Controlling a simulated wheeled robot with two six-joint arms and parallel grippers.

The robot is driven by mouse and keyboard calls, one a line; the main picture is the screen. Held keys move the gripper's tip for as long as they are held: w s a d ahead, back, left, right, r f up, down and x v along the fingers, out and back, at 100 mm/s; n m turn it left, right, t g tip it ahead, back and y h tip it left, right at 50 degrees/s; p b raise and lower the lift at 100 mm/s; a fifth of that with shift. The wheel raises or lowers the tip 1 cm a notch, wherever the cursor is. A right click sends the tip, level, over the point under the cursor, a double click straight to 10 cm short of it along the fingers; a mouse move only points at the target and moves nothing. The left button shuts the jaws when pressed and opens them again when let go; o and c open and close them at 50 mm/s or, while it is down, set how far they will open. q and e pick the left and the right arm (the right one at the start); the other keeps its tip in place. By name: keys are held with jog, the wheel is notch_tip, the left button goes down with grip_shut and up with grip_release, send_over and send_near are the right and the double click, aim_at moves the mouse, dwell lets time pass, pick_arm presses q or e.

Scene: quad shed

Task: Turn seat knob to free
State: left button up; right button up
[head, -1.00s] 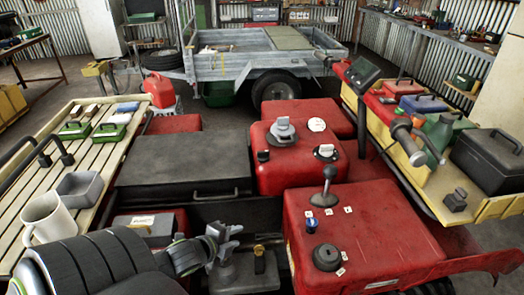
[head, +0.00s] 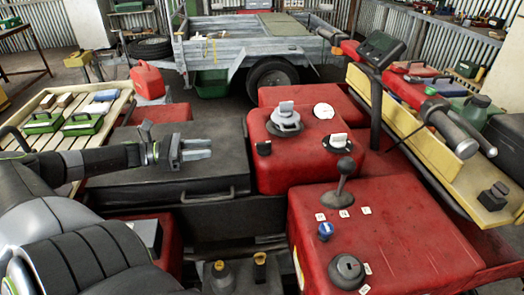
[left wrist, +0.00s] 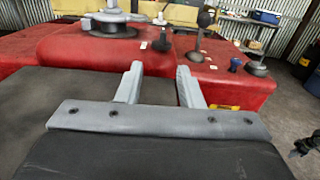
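My left gripper (head: 211,148) is over the black seat (head: 150,195) in the head view, with its fingers pointing right toward the red bodywork (head: 285,175). In the left wrist view its fingers (left wrist: 160,68) stand apart with nothing between them. A large grey knob on a round base (head: 286,118) sits on the bodywork, also in the left wrist view (left wrist: 112,18). I cannot tell which is the seat knob. The gripper touches none of them.
A black lever (head: 341,185), a blue knob (head: 325,231) and a black round cap (head: 346,270) stand on the nearer red body. Handlebar grips (head: 450,130) jut in at right. A slatted rack (head: 70,140) with green boxes lies left. A trailer (head: 225,45) stands behind.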

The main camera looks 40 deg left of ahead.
aim_at(264, 142)
pick_arm(q)
jog(key=shift+d, duration=0.15)
jog(key=shift+d+r, duration=0.1)
jog(key=shift+d, duration=0.15)
jog(key=b+x, duration=0.3)
jog(key=x, duration=1.1)
jog(key=shift+w+d+b, duration=0.1)
jog(key=shift+w+b, duration=0.05)
jog(key=shift+b, duration=0.15)
jog(key=shift+x, duration=1.2)
jog(key=shift+d, duration=0.1)
grip_shut()
